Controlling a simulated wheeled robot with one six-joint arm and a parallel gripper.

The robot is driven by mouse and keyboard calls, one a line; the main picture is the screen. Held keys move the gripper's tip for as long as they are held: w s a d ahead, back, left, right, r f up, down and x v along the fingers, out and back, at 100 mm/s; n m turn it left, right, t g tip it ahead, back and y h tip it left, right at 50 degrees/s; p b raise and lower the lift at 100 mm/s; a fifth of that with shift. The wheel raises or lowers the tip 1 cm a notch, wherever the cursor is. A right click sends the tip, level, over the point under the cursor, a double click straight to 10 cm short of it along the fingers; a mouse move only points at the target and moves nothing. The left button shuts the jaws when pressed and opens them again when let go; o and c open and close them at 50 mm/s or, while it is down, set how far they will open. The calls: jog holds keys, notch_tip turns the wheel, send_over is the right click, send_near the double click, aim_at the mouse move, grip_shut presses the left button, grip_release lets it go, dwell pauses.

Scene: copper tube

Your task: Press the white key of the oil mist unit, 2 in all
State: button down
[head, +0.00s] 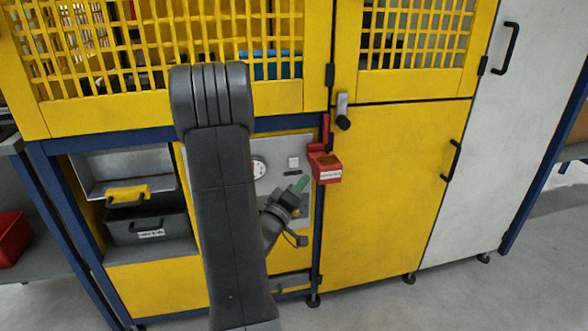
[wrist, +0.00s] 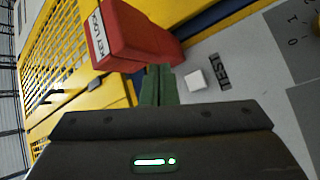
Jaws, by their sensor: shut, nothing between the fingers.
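The white key (head: 293,163) is a small square button on the grey panel (head: 270,180) of the unit. In the wrist view the white key (wrist: 195,80) sits beside a dark label that seems to read TEST. My gripper (head: 301,184) has green fingers, shut and empty, just below the key in the head view. In the wrist view the fingertips of my gripper (wrist: 158,72) are left of the key and do not cover it. I cannot tell how far they are from the panel.
A round dial (head: 258,168) is left of the key. A grey bin (head: 150,224) stands in an opening at left.

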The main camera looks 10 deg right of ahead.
jog(key=shift+s+a+f+n+t+b, duration=0.1)
jog(key=shift+s+n+t+b, duration=0.5)
jog(key=shift+n+t, duration=0.25)
jog(key=shift+s+a+f+n+t+b, duration=0.1)
jog(key=shift+s+n+t+b, duration=0.4)
jog(key=shift+n+t, duration=0.35)
jog(key=p, duration=0.2)
send_near(294, 162)
jog(key=shift+w+d+r, duration=0.5)
jog(key=shift+d+r, duration=0.05)
jog(key=shift+d, duration=0.2)
jog(key=shift+w+d+r, duration=0.45)
jog(key=shift+d+r, duration=0.1)
jog(key=shift+d, duration=0.2)
jog(key=shift+w+d+r, duration=0.5)
jog(key=shift+d+r, duration=0.05)
jog(key=shift+d, duration=0.25)
jog(key=shift+w, duration=0.4)
